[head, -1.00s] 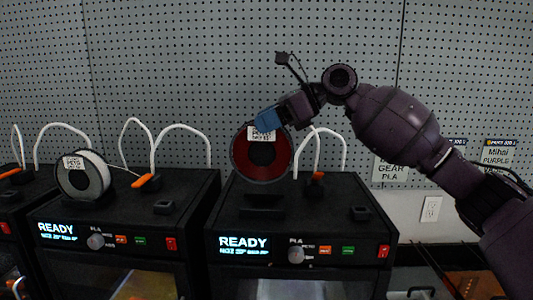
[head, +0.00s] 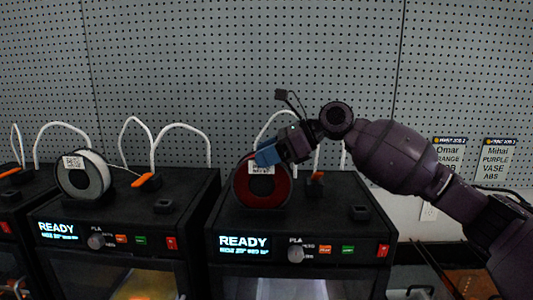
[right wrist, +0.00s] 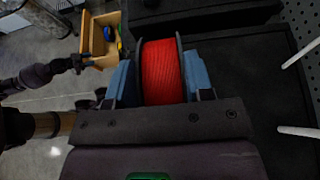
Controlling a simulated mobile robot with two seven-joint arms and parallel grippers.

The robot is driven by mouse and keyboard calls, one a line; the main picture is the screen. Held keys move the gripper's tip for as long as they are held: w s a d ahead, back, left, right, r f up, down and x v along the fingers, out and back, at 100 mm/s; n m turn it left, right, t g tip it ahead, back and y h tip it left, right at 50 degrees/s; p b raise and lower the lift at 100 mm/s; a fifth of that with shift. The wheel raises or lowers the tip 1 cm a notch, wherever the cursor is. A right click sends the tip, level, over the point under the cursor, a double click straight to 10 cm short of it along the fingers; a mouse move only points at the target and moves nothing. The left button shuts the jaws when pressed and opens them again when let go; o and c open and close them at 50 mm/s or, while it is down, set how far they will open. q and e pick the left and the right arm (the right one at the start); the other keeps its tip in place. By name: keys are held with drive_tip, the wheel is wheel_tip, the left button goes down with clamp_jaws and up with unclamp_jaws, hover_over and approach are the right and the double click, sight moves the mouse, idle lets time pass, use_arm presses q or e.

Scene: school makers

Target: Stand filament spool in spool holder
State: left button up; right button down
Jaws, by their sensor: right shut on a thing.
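The red filament spool (head: 280,187) stands upright on top of the right-hand printer, its white label near the top. It also shows in the right wrist view (right wrist: 162,80), between the blue fingers. My right gripper (head: 267,154) is shut on the spool's upper rim from above. The black spool holder (head: 263,211) is directly under the spool; the spool's lower edge is at it, but dark on dark hides whether it rests fully inside. A dark arm that looks like my left one shows in the right wrist view, its gripper (right wrist: 78,63) too small to read.
A white spool (head: 98,175) stands in a holder on the middle printer (head: 190,190). The right-hand printer (head: 335,225) has a small black block (head: 359,213) and an orange-tipped part (head: 315,178) on top. White tubes rise behind. A pegboard wall (head: 240,60) stands at the back.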

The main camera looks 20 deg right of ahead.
drive_tip(key=c, duration=0.5)
unclamp_jaws()
drive_tip(key=shift+s+d+r, duration=0.1)
drive_tip(key=shift+d+r, duration=0.1)
drive_tip(key=shift+d, duration=0.2)
use_arm(q)
drive_tip(key=shift+w+d+f+b, duration=0.1)
drive_tip(key=shift+w+f+b, duration=0.2)
drive_tip(key=shift+b, duration=0.5)
use_arm(e)
drive_tip(key=v, duration=1.1)
drive_tip(key=shift+r, duration=0.1)
use_arm(q)
drive_tip(key=shift+f, duration=0.1)
